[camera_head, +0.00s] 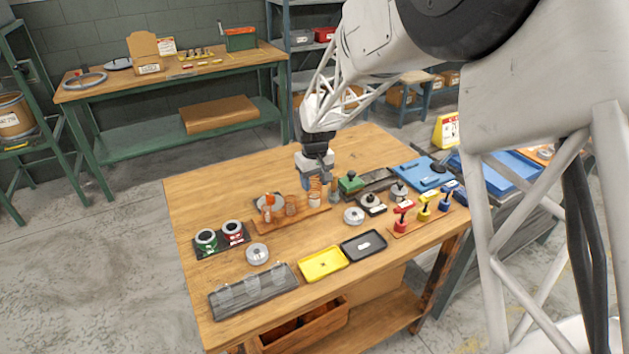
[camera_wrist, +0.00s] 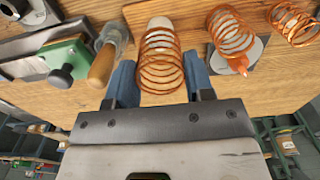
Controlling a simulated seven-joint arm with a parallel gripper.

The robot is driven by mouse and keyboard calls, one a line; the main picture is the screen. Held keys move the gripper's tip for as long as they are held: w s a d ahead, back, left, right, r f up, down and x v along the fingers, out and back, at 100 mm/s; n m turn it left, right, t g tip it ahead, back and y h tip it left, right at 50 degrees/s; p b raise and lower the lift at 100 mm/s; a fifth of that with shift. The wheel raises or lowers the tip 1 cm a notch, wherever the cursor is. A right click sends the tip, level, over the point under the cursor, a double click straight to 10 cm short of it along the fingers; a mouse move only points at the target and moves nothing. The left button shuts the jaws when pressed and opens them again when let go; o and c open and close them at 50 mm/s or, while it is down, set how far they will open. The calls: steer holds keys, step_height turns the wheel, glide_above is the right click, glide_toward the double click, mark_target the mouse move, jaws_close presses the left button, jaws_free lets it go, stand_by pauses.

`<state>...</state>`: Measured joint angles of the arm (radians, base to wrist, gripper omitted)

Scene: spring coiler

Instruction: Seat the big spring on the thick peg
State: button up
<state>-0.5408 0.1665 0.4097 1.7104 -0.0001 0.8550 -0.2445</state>
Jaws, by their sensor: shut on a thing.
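A copper coil spring (camera_wrist: 161,66), apparently the big spring, stands between the two blue fingers of my gripper (camera_wrist: 160,84), which is shut on it. In the head view my gripper (camera_head: 317,178) is over the wooden rack (camera_head: 290,221), with the spring (camera_head: 315,188) below it. A pale round-topped peg (camera_wrist: 160,22), apparently the thick peg, shows beyond the spring's far end in the wrist view. A pale base (camera_head: 315,201) shows under the spring in the head view. I cannot tell whether the coils are around the peg.
Two other copper springs (camera_wrist: 231,32) (camera_wrist: 292,22) stand beside the held one. A wooden-handled tool (camera_wrist: 103,66) and a green block (camera_head: 351,183) are on the other side. Yellow (camera_head: 322,263) and black (camera_head: 364,245) trays lie in front. The table's back left is clear.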

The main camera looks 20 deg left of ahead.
steer(key=shift+f, duration=1.8)
stand_by(2.8)
steer(key=o, duration=1.1)
steer(key=shift+r, duration=0.1)
steer(key=shift+r, duration=3)
steer(key=shift+r, duration=2.5)
